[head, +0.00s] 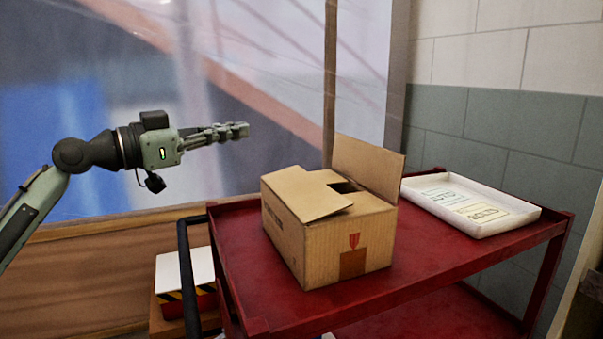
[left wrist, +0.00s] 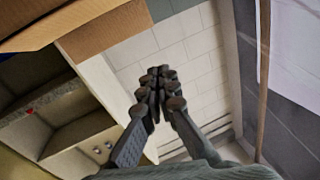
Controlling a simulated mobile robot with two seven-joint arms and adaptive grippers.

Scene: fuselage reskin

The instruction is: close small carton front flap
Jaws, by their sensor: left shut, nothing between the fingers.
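The small cardboard carton (head: 325,240) stands on a red cart. One top flap (head: 305,193) lies nearly flat over the left part of its top. Another flap (head: 368,168) stands up at the back right. A dark gap (head: 345,187) shows between them; the near part of the top looks covered, but I cannot tell the flap edges there. My left gripper (head: 240,130) is shut and empty, up and left of the carton, clear of it, pointing right. In the left wrist view its fingertips (left wrist: 158,78) are together, and brown cardboard-like surfaces (left wrist: 70,22) show at upper left.
A white tray (head: 520,217) with printed cards lies on the red cart (head: 420,280) right of the carton. A dark cart handle (head: 186,270) rises at the left. A block wall stands behind at right, translucent sheeting behind the gripper.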

